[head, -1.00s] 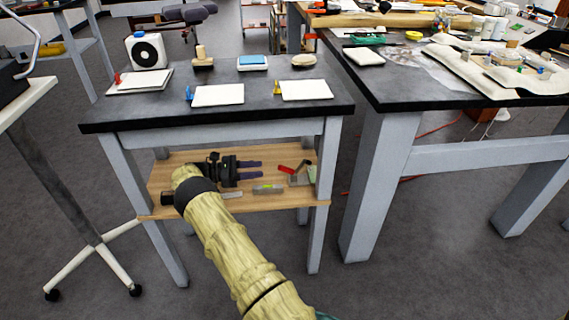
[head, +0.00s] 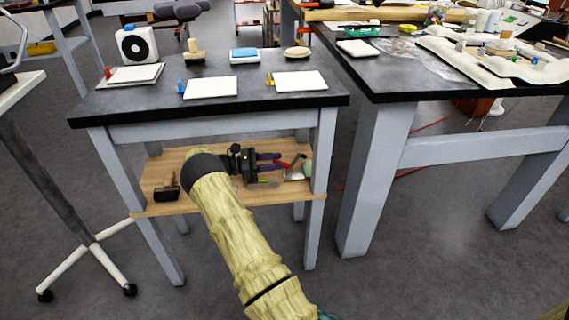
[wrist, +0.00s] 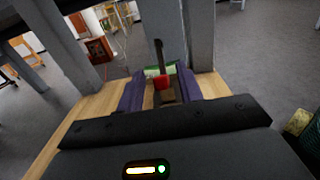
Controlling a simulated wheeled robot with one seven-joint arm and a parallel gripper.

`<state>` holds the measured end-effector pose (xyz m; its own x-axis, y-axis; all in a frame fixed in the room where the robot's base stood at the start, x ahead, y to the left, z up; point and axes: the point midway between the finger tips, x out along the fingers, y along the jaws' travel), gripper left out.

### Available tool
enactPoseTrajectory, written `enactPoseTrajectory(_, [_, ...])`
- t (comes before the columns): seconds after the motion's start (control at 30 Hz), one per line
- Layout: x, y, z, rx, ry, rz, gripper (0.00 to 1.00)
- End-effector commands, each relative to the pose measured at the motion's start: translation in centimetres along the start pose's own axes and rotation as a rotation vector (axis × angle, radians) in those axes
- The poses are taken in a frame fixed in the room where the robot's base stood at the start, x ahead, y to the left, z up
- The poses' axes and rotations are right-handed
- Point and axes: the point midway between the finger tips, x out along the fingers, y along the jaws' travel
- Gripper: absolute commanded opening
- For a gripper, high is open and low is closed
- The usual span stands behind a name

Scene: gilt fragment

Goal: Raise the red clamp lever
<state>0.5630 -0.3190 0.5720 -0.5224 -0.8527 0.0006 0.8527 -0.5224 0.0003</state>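The red clamp lever (head: 285,166) is on a small metal clamp (head: 294,174) on the wooden lower shelf, near its right end. My gripper (head: 279,161) reaches in over the shelf from the left, its purple fingers pointing at the lever. In the wrist view the red lever (wrist: 162,82) shows between the two fingers, with a dark upright bar behind it. The fingers are apart, so my gripper (wrist: 160,90) is open. I cannot tell whether either finger touches the lever. Another small red clamp (head: 107,72) stands by a white pad on the tabletop.
The shelf (head: 160,206) lies under the black tabletop (head: 150,110), between grey legs. A dark block (head: 167,192) and a small yellow-green tool (head: 262,182) lie on it. A green item (head: 307,168) is just right of the clamp, near the right legs.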

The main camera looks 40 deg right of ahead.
Motion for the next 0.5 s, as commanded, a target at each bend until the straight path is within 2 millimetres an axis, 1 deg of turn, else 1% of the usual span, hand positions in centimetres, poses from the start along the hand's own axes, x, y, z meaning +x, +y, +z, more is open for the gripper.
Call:
enactPoseTrajectory(0.03, [1.0,-0.1,-0.3,-0.001,0.001,-0.004,0.36])
enactPoseTrajectory(0.2, [3.1,0.0,-0.2,0.0,0.002,-0.002,0.36])
enactPoseTrajectory(0.33, [3.7,0.0,-0.1,0.0,0.001,0.0,0.36])
enactPoseTrajectory(0.5, [3.7,0.0,0.0,0.0,0.001,0.0,0.36])
